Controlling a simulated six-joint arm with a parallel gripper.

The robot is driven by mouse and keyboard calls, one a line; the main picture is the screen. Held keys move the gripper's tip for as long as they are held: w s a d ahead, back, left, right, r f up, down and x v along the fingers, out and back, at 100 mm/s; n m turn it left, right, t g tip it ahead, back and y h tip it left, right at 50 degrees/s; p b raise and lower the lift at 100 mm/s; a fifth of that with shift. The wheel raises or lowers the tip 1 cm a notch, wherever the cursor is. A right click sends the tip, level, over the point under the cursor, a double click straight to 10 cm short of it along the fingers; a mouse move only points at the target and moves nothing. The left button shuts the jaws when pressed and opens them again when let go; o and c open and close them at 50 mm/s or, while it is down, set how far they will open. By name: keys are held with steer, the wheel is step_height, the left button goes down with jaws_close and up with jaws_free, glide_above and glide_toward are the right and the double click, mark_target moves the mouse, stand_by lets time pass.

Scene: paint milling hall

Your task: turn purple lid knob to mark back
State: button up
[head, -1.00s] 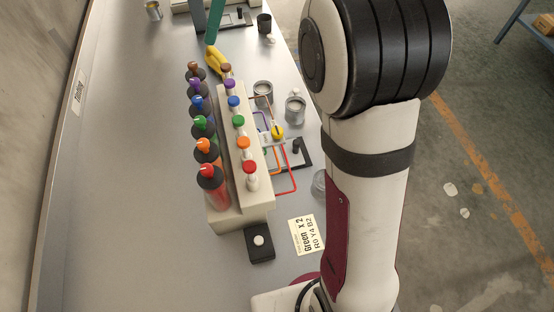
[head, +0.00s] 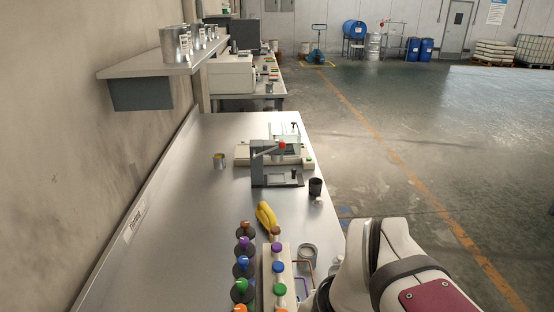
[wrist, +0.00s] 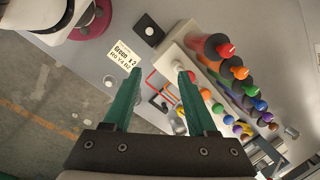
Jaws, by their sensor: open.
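In the head view, a purple knob (head: 244,242) sits on a dark bottle lid in the left row. A second purple round knob (head: 277,246) sits in the right row on the cream rack. The wrist view also shows the left-row purple knob (wrist: 267,117), small, toward the far end. Any back mark on it is too small to make out. My gripper (wrist: 158,72) has green fingers, spread apart with nothing between them. It hangs above the bench, short of the rack, away from both purple knobs. The head view does not show it.
Red, orange, green, blue and brown knobs crowd both rows. A metal can (head: 308,252) stands right of the rack. A card (wrist: 124,56) lies on the bench.

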steer(key=shift+s+d+f+n, duration=0.15)
steer(key=shift+s+f+n, duration=0.25)
steer(key=shift+s+f, duration=0.45)
steer(key=shift+r, duration=0.2)
step_height(320, 180, up, 12)
steer(key=n+t+h, duration=0.4)
steer(key=n, duration=0.2)
glide_above(244, 240)
steer(key=s+a, duration=0.2)
steer(key=s, duration=0.4)
steer(key=shift+y, duration=0.3)
steer(key=x, duration=1.5)
steer(key=shift+d+f, duration=0.15)
jaws_close()
